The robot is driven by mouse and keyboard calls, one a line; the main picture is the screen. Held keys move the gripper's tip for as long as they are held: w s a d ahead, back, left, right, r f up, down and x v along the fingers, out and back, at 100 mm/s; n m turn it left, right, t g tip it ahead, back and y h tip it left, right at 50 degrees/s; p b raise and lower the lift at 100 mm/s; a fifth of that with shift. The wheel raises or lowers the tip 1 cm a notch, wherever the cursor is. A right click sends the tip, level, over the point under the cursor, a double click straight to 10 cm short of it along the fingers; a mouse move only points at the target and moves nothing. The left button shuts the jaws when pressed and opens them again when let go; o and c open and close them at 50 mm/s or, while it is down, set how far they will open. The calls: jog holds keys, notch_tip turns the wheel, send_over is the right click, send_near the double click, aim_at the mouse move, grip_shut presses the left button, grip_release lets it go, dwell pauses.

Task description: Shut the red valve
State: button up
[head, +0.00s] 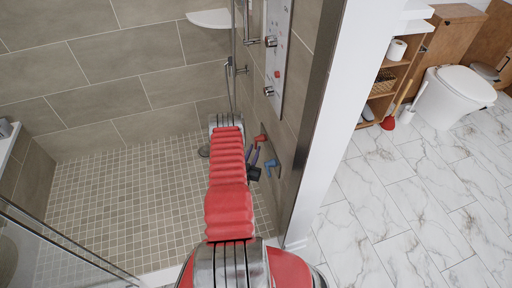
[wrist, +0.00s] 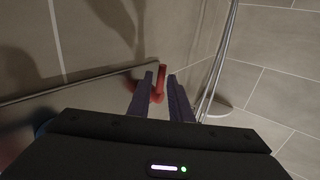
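The red valve (head: 261,139) is a small red handle on the panel low on the shower's right wall, just beyond my gripper (head: 255,157) in the head view. In the wrist view the red valve (wrist: 158,84) shows as an upright handle with a rounded lower part, seen in the gap between the two dark fingers of my gripper (wrist: 160,77). The fingers are apart and hold nothing. I cannot tell whether they touch the handle. My arm hides part of the wall in the head view.
A blue valve (head: 271,168) sits nearer on the same panel. A shower column (head: 278,55) is above on the wall, and a hose (wrist: 217,60) hangs right of the fingers. The tiled shower floor (head: 110,200) is clear. A glass panel (head: 60,250) stands at lower left.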

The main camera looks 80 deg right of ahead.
aim_at(256, 147)
jog(key=shift+s+d, duration=0.1)
jog(key=shift+d, duration=1.7)
jog(key=shift+c, duration=0.4)
grip_shut()
